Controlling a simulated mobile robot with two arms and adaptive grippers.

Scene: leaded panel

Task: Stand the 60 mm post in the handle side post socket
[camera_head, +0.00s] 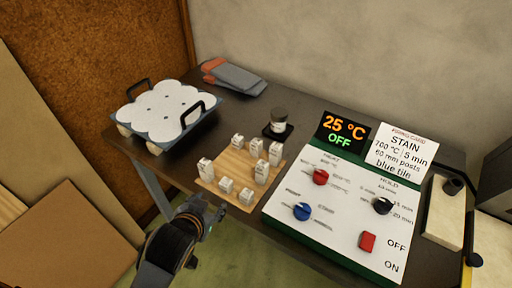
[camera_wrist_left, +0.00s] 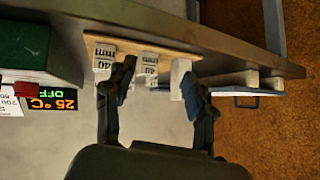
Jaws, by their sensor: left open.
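Several white posts stand on a wooden board (camera_head: 228,194). Taller ones include one at the board's right (camera_head: 262,172) and one at its left corner (camera_head: 205,168). Their labels are too small to read in the head view, so I cannot tell which is the 60 mm post. In the left wrist view, a post (camera_wrist_left: 149,62) seems marked 40. My left gripper (camera_head: 214,217) is open and empty, in front of the board's near edge; its fingers also show in the wrist view (camera_wrist_left: 158,74). A white-topped tray (camera_head: 165,108) with small dark holes and two black handles stands at left; I cannot tell which socket is the handle side one.
A control panel (camera_head: 335,215) with knobs and a red switch fills the table's right. A card (camera_head: 402,150) reads 60 mm posts. Bare table lies between tray and board.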

